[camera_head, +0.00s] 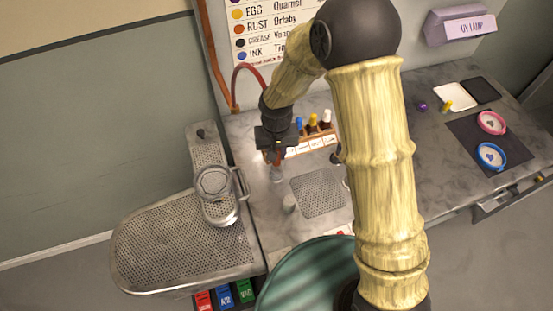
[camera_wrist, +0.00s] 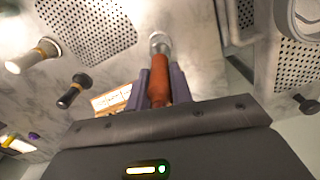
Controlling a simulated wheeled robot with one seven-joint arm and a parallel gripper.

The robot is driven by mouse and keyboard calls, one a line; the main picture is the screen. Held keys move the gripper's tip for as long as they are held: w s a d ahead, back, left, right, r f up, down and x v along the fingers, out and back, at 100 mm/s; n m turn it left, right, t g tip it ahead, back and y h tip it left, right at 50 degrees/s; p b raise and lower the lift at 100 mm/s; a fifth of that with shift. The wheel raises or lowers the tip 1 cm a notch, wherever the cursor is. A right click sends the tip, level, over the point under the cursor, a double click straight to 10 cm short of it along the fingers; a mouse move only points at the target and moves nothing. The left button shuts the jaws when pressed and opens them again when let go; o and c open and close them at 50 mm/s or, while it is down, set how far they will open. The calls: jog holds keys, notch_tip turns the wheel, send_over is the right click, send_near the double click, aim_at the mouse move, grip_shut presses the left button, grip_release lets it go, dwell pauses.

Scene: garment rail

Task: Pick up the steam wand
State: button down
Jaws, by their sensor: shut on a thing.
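My gripper is shut on the grip.
A perforated plate (camera_head: 318,193) lies right of the wand. A rack of small bottles (camera_head: 318,137) stands behind. Pink (camera_head: 491,122) and blue (camera_head: 490,156) round items lie far right.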

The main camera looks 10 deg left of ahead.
notch_tip(320, 180, up, 6)
jog(key=shift+b, duration=0.45)
jog(key=shift+f, duration=0.1)
dwell(0.3)
